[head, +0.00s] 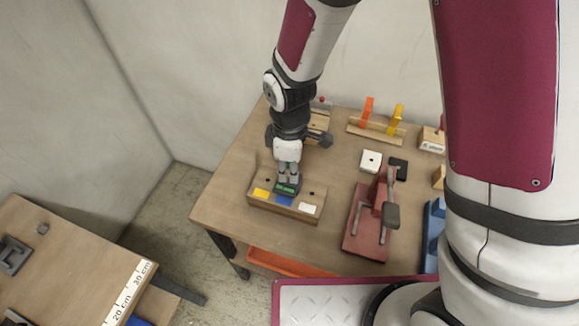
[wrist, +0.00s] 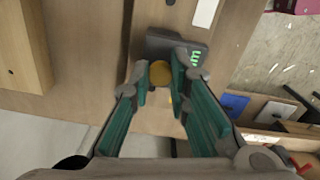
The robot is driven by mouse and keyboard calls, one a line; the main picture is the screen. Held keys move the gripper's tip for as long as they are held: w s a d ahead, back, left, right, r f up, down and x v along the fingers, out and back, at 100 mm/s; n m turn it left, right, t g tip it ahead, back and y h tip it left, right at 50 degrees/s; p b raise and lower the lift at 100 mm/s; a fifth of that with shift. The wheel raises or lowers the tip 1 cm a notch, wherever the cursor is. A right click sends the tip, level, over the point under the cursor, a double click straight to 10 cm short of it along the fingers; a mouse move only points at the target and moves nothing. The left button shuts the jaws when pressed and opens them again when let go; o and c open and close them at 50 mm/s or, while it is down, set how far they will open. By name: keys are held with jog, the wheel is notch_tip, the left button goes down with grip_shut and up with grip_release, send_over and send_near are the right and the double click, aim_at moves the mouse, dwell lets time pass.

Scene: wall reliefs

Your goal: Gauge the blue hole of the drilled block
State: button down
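The drilled block (head: 264,204) is a wooden block near the table's front left edge, with yellow, blue and white labels from left to right. The blue label (head: 285,201) is the middle one. A dark gauge (head: 288,189) with a green-lit display sits at the block's middle, just behind the blue label. It also shows in the wrist view (wrist: 158,45). My gripper (head: 287,177) is above it, its teal fingers closed around a round yellow knob (wrist: 160,73). The gauge hides the middle hole, so I cannot tell how deep it sits.
A red press-like tool (head: 365,222) stands right of the block. A white block (head: 371,161) and a black block (head: 398,168) lie behind it. A rack with orange and yellow pieces (head: 376,130) stands at the back. Another table (head: 60,270) is at lower left.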

jog(key=shift+s+r+p, duration=0.1)
jog(key=shift+r+p, duration=0.5)
jog(key=shift+r, duration=1.3)
jog(key=shift+f, duration=0.15)
jog(key=c, duration=1.5)
grip_release()
notch_tip(320, 180, up, 12)
jog(key=shift+r, duration=0.1)
